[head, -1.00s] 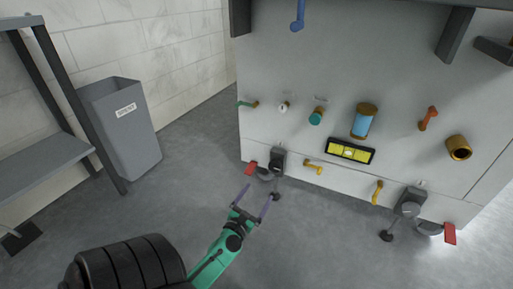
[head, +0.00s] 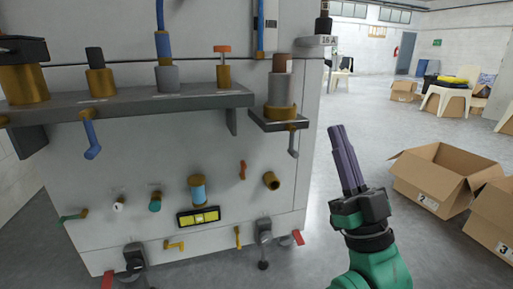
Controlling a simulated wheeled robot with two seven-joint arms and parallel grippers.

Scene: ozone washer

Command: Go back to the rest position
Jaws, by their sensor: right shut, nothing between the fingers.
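My right gripper (head: 346,160) stands upright at the right of the washer. Its two long purple fingers are shut together with nothing between them, above the green arm. It is apart from the washer, with open floor behind it. The washer (head: 110,218) is a big light grey panel with a dark shelf (head: 130,104), brass fittings, a blue-and-brass cylinder (head: 197,190) and a yellow level (head: 199,217). My left gripper is not in view.
Open cardboard boxes stand at the right, one marked 2 (head: 432,178) and one marked 3 (head: 497,215). A white chair (head: 445,95) and more boxes are farther back. The floor between the washer and the boxes is clear.

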